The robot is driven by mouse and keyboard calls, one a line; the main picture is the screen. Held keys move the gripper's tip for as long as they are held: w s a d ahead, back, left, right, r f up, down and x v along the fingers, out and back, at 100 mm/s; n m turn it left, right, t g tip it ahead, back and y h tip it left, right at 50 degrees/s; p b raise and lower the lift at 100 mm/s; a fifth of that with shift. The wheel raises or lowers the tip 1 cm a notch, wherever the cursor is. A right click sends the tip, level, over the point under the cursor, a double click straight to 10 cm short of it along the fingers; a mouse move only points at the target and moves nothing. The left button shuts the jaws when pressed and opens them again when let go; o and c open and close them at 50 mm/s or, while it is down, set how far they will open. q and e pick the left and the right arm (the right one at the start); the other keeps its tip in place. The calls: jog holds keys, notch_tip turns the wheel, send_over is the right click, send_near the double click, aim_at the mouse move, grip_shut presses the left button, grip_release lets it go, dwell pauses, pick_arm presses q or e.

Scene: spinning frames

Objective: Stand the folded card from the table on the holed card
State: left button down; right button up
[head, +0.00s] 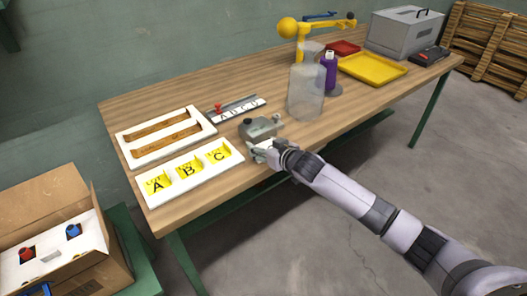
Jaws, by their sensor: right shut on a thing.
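My right gripper (259,153) is at the table's front edge, just in front of a grey metal device. It is shut on a small white piece (263,146), which looks like the folded card; its fold is mostly hidden by the fingers. A white sheet (91,240), which looks like the holed card, lies inside an open cardboard carton (112,262) at the lower left. A red piece (26,254), a blue piece (73,231) and a small pale piece (51,256) are on it. My left gripper is not in view.
On the wooden table (345,125), a white tray with yellow A, B, C cards (217,156) and a white slotted frame (128,158) lie left of the grey device (260,127). A clear cylinder (306,95) and purple bottle (329,72) stand to the right.

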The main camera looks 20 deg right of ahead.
notch_tip(320, 180, down, 2)
jog(key=shift+f+p, duration=0.1)
jog(key=shift+p, duration=0.2)
jog(key=shift+f, duration=0.15)
jog(key=shift+f, duration=0.15)
jog(key=o, duration=0.7)
jog(key=shift+o, duration=0.2)
jog(key=shift+f+b, duration=0.1)
jog(key=shift+b, duration=0.55)
jog(key=v, duration=1.7)
jog(key=shift+d+r, duration=0.25)
jog(key=shift+d, duration=0.2)
jog(key=shift+f, duration=0.1)
